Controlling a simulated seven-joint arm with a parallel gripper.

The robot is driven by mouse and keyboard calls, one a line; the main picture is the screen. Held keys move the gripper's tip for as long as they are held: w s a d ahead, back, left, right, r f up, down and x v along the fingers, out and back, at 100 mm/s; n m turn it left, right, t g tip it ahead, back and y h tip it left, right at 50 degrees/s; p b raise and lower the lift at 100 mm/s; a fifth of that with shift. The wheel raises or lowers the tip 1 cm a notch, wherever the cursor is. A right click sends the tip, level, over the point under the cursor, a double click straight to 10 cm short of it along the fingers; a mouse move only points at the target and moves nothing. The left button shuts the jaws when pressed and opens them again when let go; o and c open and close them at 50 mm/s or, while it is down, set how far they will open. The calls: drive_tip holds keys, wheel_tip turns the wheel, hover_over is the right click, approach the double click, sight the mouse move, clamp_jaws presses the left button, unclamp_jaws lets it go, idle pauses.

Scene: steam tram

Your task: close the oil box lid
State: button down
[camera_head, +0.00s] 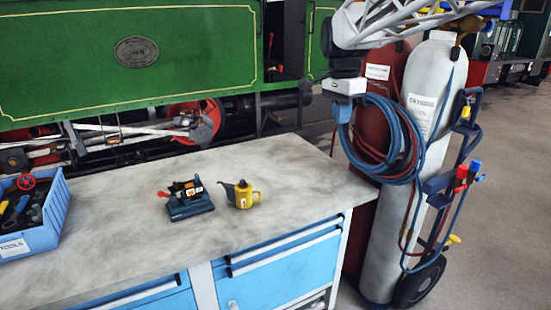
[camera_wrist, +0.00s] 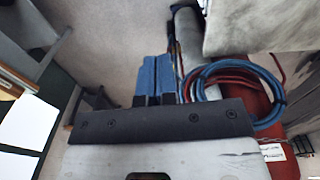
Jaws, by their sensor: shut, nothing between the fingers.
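A small dark blue device (camera_head: 188,204) stands on the grey workbench, with black parts, a light label and a red lever on top. It may be the oil box, but I cannot make out which part is its lid or how that stands. My gripper (camera_head: 342,113) is high at the right, past the bench's right end and in front of the gas cylinders, well apart from the device. Its blue fingers (camera_wrist: 157,78) are together and empty in the wrist view. The wrist view does not show the device.
A yellow oil can (camera_head: 245,196) stands just right of the device. A blue tool box (camera_head: 40,230) is at the bench's left. Red and white gas cylinders (camera_head: 405,230) with coiled hoses (camera_head: 405,150) stand close by my gripper. The bench top (camera_head: 290,180) is otherwise clear.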

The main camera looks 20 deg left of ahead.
sight(176, 185)
drive_tip(key=w+a+f+m+h, duration=0.15)
drive_tip(key=w+a, duration=0.35)
drive_tip(key=a, duration=0.7)
drive_tip(key=w+a+f+m+g, duration=0.1)
drive_tip(key=w+a+f+m, duration=0.2)
drive_tip(key=a, duration=0.8)
drive_tip(key=w+a+f+m, duration=0.15)
drive_tip(key=w+a, duration=0.45)
drive_tip(key=a, duration=0.6)
drive_tip(key=s+a+f+m, duration=0.2)
drive_tip(key=a+f, duration=0.4)
drive_tip(key=a, duration=0.5)
drive_tip(key=s+a+f+m+h, duration=0.1)
drive_tip(key=a+f, duration=0.4)
drive_tip(key=a, duration=0.6)
drive_tip(key=s+a+f+m+h, duration=0.1)
drive_tip(key=s+a+f+m, duration=0.3)
drive_tip(key=a, duration=0.8)
wheel_tip(176, 185, down, 3)
drive_tip(key=shift+s+r+g, duration=0.15)
drive_tip(key=shift+s+g, duration=0.15)
drive_tip(key=shift+s, duration=0.5)
